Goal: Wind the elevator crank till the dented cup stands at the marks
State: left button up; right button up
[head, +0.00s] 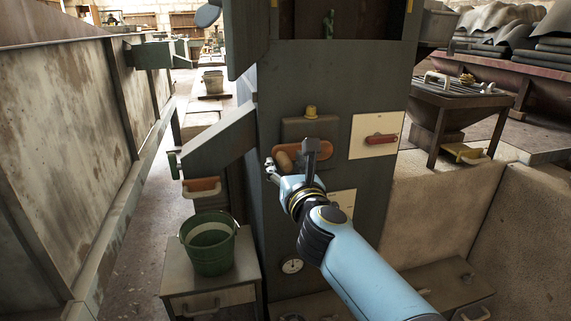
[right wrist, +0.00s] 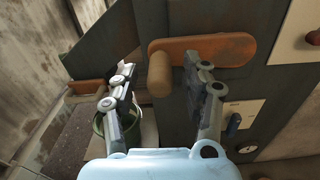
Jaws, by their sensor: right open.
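The crank (head: 318,149) is an orange-brown arm on the front of the dark grey elevator casing (head: 370,70). It lies roughly level, with a round wooden handle (head: 285,160) at its left end. In the right wrist view the crank arm (right wrist: 225,48) is large, and its handle (right wrist: 160,76) points toward the camera. My right gripper (head: 291,163) is open at the handle, which shows between its two spread fingers; I cannot tell whether either touches it. A small green object (head: 328,23) shows in the casing's upper opening. I cannot make out a dented cup or marks. My left gripper is not in view.
A green bucket (head: 209,248) stands on a small cabinet (head: 212,286) left of the casing, below a sloping chute (head: 220,143). A white panel with a red handle (head: 380,138) is right of the crank. A dial (head: 292,266) sits low on the casing.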

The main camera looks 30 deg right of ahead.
jog(key=shift+w+d, duration=0.1)
jog(key=shift+w, duration=0.4)
jog(key=shift+c, duration=0.3)
grip_shut()
